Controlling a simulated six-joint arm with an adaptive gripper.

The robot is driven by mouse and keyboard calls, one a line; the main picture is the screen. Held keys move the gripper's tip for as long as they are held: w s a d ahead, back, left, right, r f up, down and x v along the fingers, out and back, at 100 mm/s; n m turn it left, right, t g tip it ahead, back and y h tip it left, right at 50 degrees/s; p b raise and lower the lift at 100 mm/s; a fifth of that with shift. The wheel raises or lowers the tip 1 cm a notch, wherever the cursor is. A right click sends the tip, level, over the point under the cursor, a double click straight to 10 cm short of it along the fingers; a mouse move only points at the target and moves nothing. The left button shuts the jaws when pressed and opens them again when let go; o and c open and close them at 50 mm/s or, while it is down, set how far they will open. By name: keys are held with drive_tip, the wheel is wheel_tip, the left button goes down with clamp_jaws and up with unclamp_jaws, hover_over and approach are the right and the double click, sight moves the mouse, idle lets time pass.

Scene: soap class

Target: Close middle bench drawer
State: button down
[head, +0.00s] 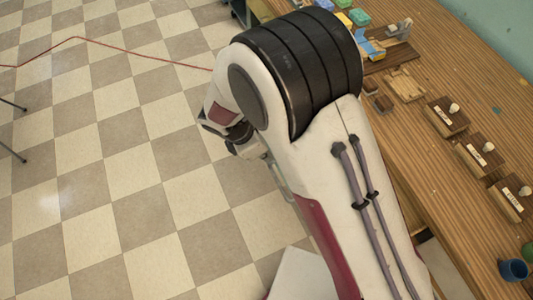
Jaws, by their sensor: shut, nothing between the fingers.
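The wooden bench (438,178) runs down the right side of the head view. My arm lies large across the middle and covers most of the bench's front side. I cannot make out the middle bench drawer or how far it stands open; the arm and the bench edge hide that area. My gripper's fingers cannot be made out; they are hidden behind or beneath my arm.
Several small wooden blocks with pale knobs and labels (480,155) stand along the bench top. A wooden tray (405,86), coloured blocks (359,16) and a blue cup (513,270) also stand there. The checkered floor (110,190) at left is mostly clear, with a thin red cable (130,48).

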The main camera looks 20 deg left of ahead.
drive_tip(key=x, duration=0.8)
drive_tip(key=shift+f, duration=0.25)
drive_tip(key=shift+w+d, duration=0.1)
drive_tip(key=w+d, duration=1.6)
drive_tip(key=shift+w+d, duration=0.1)
drive_tip(key=shift+r, duration=0.15)
idle(0.5)
drive_tip(key=v, duration=0.9)
drive_tip(key=shift+r, duration=0.35)
